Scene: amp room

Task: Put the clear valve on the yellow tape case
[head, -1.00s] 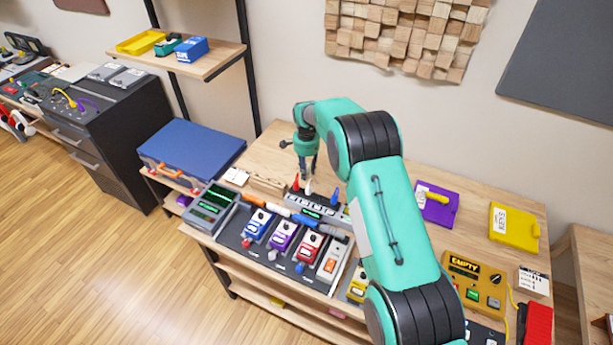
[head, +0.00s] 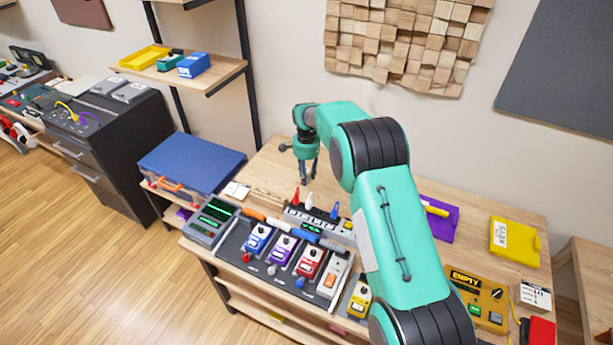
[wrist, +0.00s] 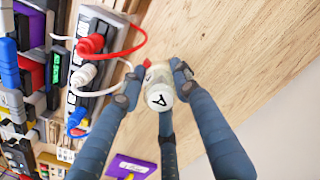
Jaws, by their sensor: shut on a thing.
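My gripper (head: 309,180) is over the back part of the workbench, just behind the strip with the coloured plugs. In the wrist view my gripper (wrist: 158,80) is shut on a small clear, whitish valve (wrist: 160,96) with a black "A" on its end. In the head view the valve is too small to make out between the fingers. A flat yellow case (head: 510,252) with a white label lies on the right part of the bench, well away from my gripper.
The plug strip (head: 318,218) with red, white and blue plugs stands close to my gripper. A pedal board (head: 235,250) is in front. A yellow "EMPTY" box (head: 485,298) stands at front right.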

